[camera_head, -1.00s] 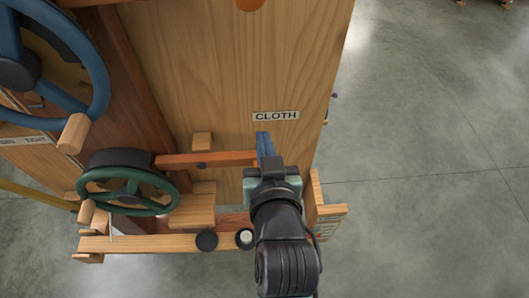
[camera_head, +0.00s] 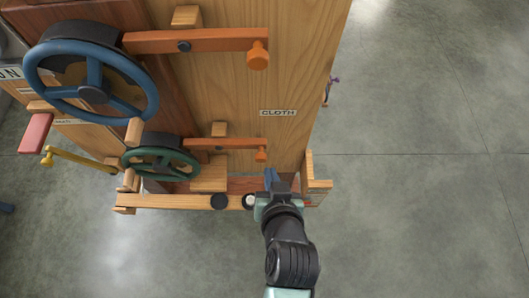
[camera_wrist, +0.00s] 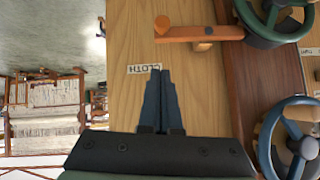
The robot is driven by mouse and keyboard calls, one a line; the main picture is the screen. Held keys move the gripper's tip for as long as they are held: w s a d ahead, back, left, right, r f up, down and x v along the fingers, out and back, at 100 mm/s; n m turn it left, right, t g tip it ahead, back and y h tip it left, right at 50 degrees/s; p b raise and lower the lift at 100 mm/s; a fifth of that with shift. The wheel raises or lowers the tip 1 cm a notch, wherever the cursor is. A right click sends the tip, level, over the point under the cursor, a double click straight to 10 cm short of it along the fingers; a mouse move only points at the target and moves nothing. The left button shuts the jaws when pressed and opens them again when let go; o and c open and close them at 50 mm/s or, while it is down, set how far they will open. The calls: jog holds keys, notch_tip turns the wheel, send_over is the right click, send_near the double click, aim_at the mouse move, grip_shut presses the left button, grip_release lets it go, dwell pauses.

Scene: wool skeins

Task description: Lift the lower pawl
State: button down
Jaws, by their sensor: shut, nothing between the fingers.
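The lower pawl (camera_head: 226,144) is an orange-brown bar running right from the green wheel (camera_head: 160,160), with an orange knob (camera_head: 261,154) at its right end. It looks roughly level. In the wrist view, which is upside down, the lower pawl (camera_wrist: 200,34) shows at the top, beyond the fingertips. My gripper (camera_head: 270,175) is shut and empty. In the head view it appears just below and slightly right of the knob, apart from it. The blue fingers (camera_wrist: 160,75) point toward the knob in the wrist view, with a visible gap.
An upper pawl (camera_head: 210,40) with a knob runs from the blue wheel (camera_head: 90,85). A CLOTH label (camera_head: 278,113) is on the wooden panel between the pawls. A wooden ledge (camera_head: 170,202) with dark and white round parts lies below. Open floor (camera_head: 430,180) is at right.

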jog(key=shift+f, duration=0.1)
dwell(0.3)
jog(key=p, duration=0.2)
send_over(262, 153)
jog(key=s+d, duration=0.1)
jog(key=s, duration=0.3)
notch_tip(262, 153, down, 6)
jog(key=f, duration=0.2)
jog(key=shift+w+a+f, duration=0.25)
jog(key=shift+w+f, duration=0.05)
jog(key=shift+f, duration=0.05)
jog(key=shift+w+a+f, duration=0.1)
jog(key=shift+f, duration=0.55)
jog(key=shift+f, duration=0.1)
notch_tip(262, 153, down, 7)
jog(key=m+y+b, duration=0.1)
jog(key=y+b, duration=0.1)
jog(key=b, duration=0.8)
jog(key=shift+d+m+b, duration=0.25)
jog(key=shift+m+b, duration=0.05)
